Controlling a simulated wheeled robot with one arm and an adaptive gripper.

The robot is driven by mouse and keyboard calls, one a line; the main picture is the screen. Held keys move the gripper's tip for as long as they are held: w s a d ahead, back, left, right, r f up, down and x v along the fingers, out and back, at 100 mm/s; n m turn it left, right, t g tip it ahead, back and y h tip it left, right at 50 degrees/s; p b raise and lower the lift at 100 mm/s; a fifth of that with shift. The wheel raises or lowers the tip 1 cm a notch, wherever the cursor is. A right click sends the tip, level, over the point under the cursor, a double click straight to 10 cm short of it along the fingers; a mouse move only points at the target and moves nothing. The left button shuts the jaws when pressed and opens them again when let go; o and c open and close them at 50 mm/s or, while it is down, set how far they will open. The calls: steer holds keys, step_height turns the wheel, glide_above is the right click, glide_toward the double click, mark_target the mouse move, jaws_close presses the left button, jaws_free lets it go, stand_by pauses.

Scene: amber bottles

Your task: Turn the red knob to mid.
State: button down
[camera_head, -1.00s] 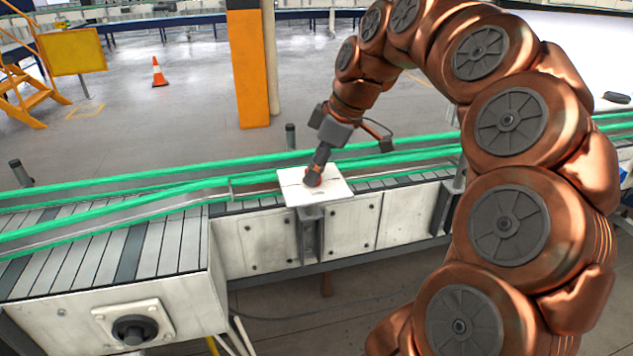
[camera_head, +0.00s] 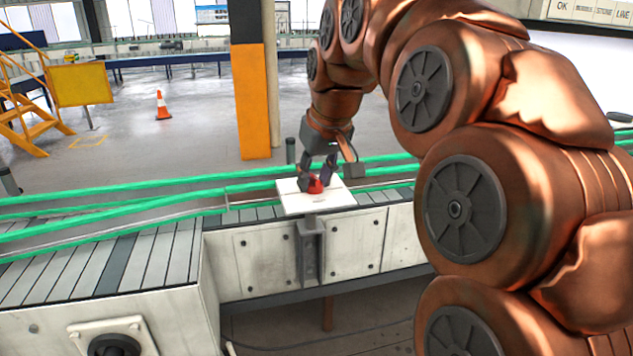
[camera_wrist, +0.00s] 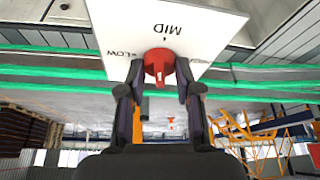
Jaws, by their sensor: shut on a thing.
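The red knob (camera_head: 315,187) sits on a white square panel (camera_head: 337,198) on the conveyor side. In the wrist view, the knob (camera_wrist: 158,62) shows a small white mark on its lower side. The panel (camera_wrist: 205,25) carries upside-down lettering: MID above the knob with a short tick, LOW to the left, and a partly hidden label to the right. My gripper (camera_head: 316,181) reaches down onto the knob from above. In the wrist view, its two dark fingers (camera_wrist: 160,72) stand on either side of the knob, shut on it. The exact contact spots are hard to see.
Green conveyor rails (camera_head: 120,209) run behind and beside the panel. A grey slatted conveyor (camera_head: 100,265) lies to the left. A dark round fitting (camera_head: 114,346) is on the near white housing. An orange and black pillar (camera_head: 250,100) and a traffic cone (camera_head: 162,106) stand farther back.

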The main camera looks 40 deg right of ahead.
steer(key=shift+f+m+g+h, duration=0.1)
steer(key=shift+m+g+h, duration=0.25)
steer(key=shift+m, duration=0.75)
steer(key=c, duration=0.8)
jaws_free()
steer(key=v, duration=1.2)
steer(key=shift+a, duration=0.2)
steer(key=shift+s, duration=0.15)
